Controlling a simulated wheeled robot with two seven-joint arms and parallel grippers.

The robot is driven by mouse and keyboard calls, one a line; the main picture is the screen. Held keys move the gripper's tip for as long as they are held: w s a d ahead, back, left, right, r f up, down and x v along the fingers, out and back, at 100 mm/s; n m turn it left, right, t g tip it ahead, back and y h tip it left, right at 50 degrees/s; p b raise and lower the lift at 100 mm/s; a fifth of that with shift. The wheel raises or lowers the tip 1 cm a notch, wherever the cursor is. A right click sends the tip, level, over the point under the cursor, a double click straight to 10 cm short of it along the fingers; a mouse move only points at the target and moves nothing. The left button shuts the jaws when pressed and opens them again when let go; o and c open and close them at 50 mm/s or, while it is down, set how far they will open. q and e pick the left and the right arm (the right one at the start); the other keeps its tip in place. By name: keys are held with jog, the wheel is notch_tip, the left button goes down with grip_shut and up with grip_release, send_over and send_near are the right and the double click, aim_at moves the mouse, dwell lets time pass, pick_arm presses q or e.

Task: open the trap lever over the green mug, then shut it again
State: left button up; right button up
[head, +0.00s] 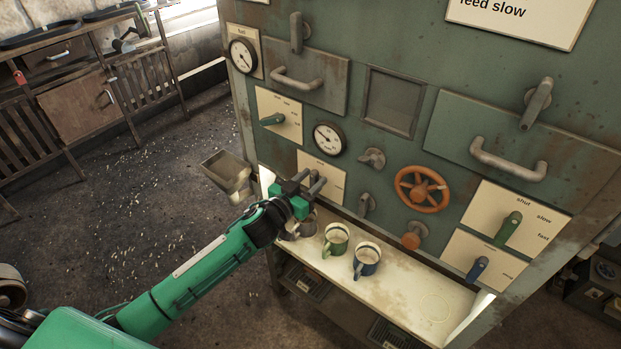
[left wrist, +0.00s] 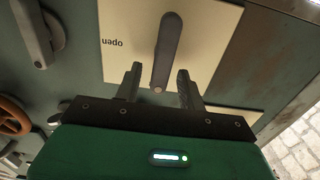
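The green mug (head: 335,241) stands upright on the pale shelf, between a grey mug (head: 307,226) partly hidden by my gripper and a blue mug (head: 366,260). My left gripper (head: 308,182) is in front of a cream plate (head: 333,177) on the machine face, above and left of the green mug. In the left wrist view, a dark grey lever (left wrist: 168,48) on this plate, marked "open" (left wrist: 112,43), lies between the two spread fingers (left wrist: 158,88). Gaps show beside it. Another grey lever (head: 366,204) sits on the panel above the green mug. My right gripper is out of view.
An orange handwheel (head: 421,189) and orange knob (head: 413,237) are to the right. A metal scoop-like tray (head: 228,172) juts out at the machine's left edge. Green (head: 508,229) and blue (head: 478,269) levers are at the far right. The shelf (head: 420,302) right of the mugs is clear.

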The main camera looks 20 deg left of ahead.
pick_arm(q)
jog(key=shift+c, duration=0.2)
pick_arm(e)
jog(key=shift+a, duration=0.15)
pick_arm(q)
grip_shut()
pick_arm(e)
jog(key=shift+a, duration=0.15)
pick_arm(q)
jog(key=shift+m, duration=0.3)
jog(key=m, duration=0.3)
jog(key=shift+s+d+f+m, duration=0.1)
jog(key=shift+d+f+m, duration=0.05)
jog(key=shift+d+m, duration=0.2)
jog(key=shift+s+d+f+m+b, duration=0.1)
jog(key=shift+d+f+m+b, duration=0.15)
jog(key=shift+m, duration=1.65)
jog(key=shift+s+d+f+m+b, duration=0.1)
jog(key=shift+d+f+m+b, duration=0.15)
jog(key=shift+m, duration=1.7)
jog(key=shift+s+d+f+m+b, duration=0.1)
jog(key=shift+d+f+m+b, duration=0.2)
jog(key=shift+m, duration=1.6)
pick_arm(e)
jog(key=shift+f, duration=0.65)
pick_arm(q)
jog(key=shift+a+f, duration=0.1)
